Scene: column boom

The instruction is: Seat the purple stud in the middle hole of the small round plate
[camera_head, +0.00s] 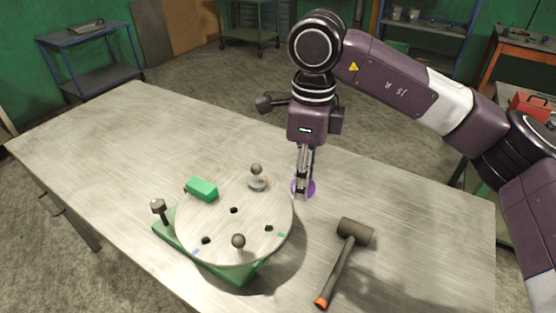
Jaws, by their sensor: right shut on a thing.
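The round grey plate (225,226) lies on a green base (240,273) on the table. It has several dark holes, and the middle hole (234,210) looks empty. The purple stud (312,187) is just right of the plate's far right edge. My right gripper (302,190) points down and is shut on the stud, partly hiding it. I cannot tell whether the stud touches the table. My left gripper is not in view.
A mallet (345,250) lies to the right. The table (110,150) is bare at the left.

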